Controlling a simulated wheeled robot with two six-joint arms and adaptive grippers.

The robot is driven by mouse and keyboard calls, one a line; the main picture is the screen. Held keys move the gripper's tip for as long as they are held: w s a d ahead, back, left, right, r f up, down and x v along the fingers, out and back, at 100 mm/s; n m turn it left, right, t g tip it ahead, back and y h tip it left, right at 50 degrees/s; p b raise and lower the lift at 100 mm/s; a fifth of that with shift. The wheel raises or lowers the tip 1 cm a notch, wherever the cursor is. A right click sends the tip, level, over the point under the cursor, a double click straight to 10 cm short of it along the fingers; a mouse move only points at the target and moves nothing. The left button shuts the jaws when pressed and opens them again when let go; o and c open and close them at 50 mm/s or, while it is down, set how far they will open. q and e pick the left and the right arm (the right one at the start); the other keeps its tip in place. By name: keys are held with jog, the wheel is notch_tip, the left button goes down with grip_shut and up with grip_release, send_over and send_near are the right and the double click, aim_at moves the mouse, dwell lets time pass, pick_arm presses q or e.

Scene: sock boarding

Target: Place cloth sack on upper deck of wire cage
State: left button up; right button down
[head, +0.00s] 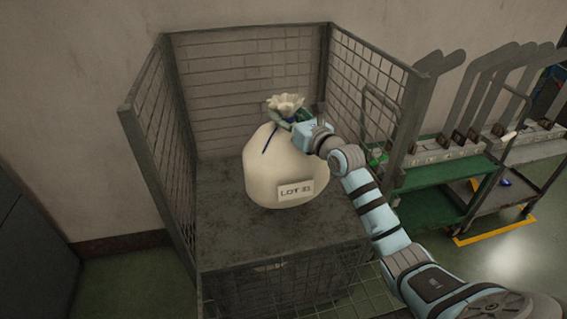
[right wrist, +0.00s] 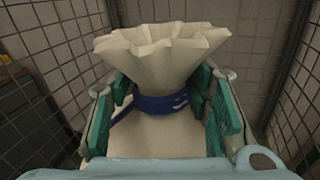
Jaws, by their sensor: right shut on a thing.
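A cream cloth sack (head: 272,168) with a tag reading LOT and a number is at the upper deck (head: 222,222) of the wire cage (head: 160,140). It is upright; its base appears to be on the deck, though I cannot tell whether it bears its full weight there. My right gripper (head: 294,120) is shut on the sack's neck, just below the ruffled top. In the right wrist view the green finger pads (right wrist: 165,110) stand either side of the blue tie (right wrist: 150,105) around the neck. My left gripper is not in view.
Mesh walls enclose the deck at the left, back and right; the front is open. Bare deck lies left and in front of the sack. A green cart (head: 440,185) with grey boards (head: 485,85) stands right of the cage. A grey cabinet (head: 30,250) is at far left.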

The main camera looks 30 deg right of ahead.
notch_tip(320, 180, down, 8)
jog(key=b, duration=0.3)
notch_tip(320, 180, down, 4)
jog(key=b, duration=0.3)
jog(key=shift+r, duration=0.25)
jog(key=c, duration=0.8)
grip_release()
jog(key=shift+c, duration=0.2)
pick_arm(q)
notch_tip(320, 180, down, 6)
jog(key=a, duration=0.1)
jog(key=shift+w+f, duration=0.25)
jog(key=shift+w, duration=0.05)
